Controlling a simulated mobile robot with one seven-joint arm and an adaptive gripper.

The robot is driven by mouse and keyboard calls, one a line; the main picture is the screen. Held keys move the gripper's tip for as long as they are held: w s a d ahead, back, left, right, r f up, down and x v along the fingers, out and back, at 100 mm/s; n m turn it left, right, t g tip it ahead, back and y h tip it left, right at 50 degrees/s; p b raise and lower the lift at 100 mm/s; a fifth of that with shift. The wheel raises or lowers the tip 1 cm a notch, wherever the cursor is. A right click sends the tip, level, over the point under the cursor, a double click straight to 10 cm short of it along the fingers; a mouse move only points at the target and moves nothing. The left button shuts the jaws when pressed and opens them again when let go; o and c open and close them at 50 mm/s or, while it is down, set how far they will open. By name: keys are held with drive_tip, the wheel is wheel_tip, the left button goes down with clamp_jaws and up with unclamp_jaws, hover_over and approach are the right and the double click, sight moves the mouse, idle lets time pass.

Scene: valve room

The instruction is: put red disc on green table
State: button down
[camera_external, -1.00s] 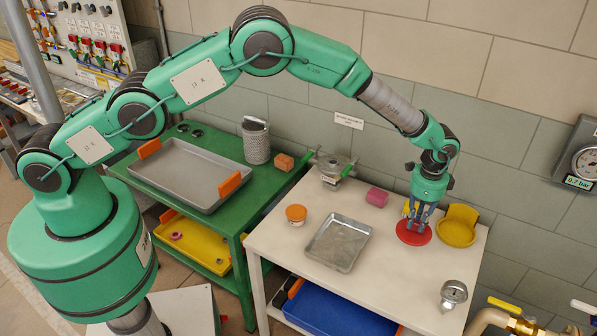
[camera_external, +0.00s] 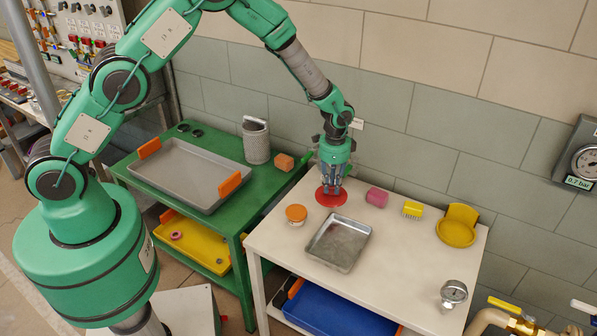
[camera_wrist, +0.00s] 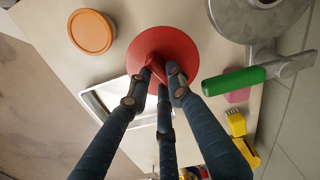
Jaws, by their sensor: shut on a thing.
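The red disc (camera_external: 331,197) is in my gripper (camera_external: 332,187), over the back left part of the white table (camera_external: 285,243). In the wrist view the red disc (camera_wrist: 163,57) lies across the fingertips (camera_wrist: 160,75), which are shut on a raised part at its middle. The disc appears to be held above the table top; the exact height is hard to tell. The green table (camera_external: 215,217) stands to the left of the white one. The metal valve piece with a green handle (camera_wrist: 235,80) is beside the disc in the wrist view and mostly hidden behind my gripper in the external view.
The green table holds a grey tray with orange handles (camera_external: 190,172), a perforated metal can (camera_external: 256,141) and an orange block (camera_external: 284,162). Its front right top is bare. On the white table are an orange round tin (camera_external: 296,214), a metal tray (camera_external: 338,243) and a pink block (camera_external: 376,197).

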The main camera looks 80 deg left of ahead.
drive_tip(key=s+a, duration=1.1)
drive_tip(key=a, duration=0.2)
drive_tip(key=s+a+r+p, duration=0.35)
drive_tip(key=a+r, duration=0.85)
drive_tip(key=a, duration=0.5)
drive_tip(key=s+a+r+n+b, duration=0.1)
drive_tip(key=s+a+n, duration=0.2)
drive_tip(key=s+a, duration=0.4)
drive_tip(key=s+a+r+n+b, duration=0.15)
drive_tip(key=s+a, duration=0.25)
drive_tip(key=a, duration=0.5)
drive_tip(key=s+a+n, duration=0.3)
drive_tip(key=s+a, duration=0.2)
wheel_tip(320, 180, down, 12)
drive_tip(key=n+b, duration=0.1)
drive_tip(key=b, duration=0.1)
drive_tip(key=shift+w+b, duration=0.15)
drive_tip(key=shift+b, duration=0.15)
drive_tip(key=shift+n, duration=0.25)
wheel_tip(320, 180, down, 6)
drive_tip(key=shift+b, duration=0.4)
